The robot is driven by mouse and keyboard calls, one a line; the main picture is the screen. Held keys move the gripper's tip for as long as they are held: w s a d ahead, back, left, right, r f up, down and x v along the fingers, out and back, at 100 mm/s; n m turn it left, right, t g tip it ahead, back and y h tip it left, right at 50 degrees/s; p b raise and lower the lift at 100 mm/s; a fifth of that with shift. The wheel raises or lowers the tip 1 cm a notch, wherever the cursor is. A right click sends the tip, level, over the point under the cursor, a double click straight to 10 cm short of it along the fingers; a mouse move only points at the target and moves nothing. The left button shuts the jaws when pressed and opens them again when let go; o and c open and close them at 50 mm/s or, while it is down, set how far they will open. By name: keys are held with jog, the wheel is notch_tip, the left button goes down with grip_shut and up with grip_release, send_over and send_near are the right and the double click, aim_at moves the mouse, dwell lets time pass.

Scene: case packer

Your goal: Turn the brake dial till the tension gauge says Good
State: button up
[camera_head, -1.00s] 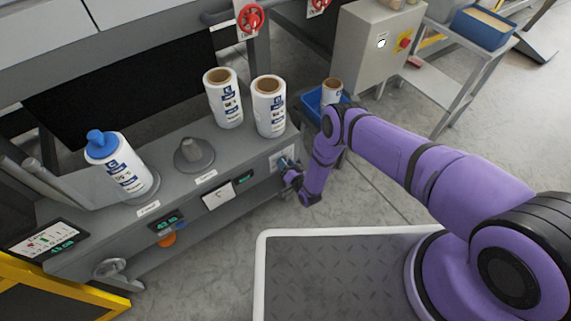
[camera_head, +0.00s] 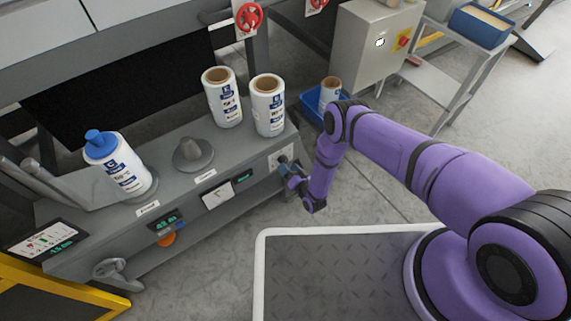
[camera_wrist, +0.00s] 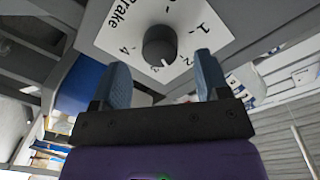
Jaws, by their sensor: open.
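The brake dial (camera_wrist: 159,46) is a dark round knob on a white plate marked "Brake" with numbers 1 to 4. Its white pointer mark sits near the 3. My gripper (camera_wrist: 161,60) is open, its two blue-grey fingers on either side of the knob in the picture; I cannot tell whether they touch it. In the head view my gripper (camera_head: 290,172) is at the right end of the grey bench, at the white plate (camera_head: 280,157). A screen (camera_head: 45,242) with red and green marks stands at the bench's left end; its text is too small to read.
The grey bench (camera_head: 205,182) carries white rolls (camera_head: 222,98), a roll with a blue cap (camera_head: 122,170) and a grey cone (camera_head: 193,155). Small displays (camera_head: 166,221) line its front. A blue bin (camera_head: 312,108) stands behind my arm.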

jog(key=v, duration=0.7)
jog(key=shift+s+d+f, duration=0.1)
dwell(0.4)
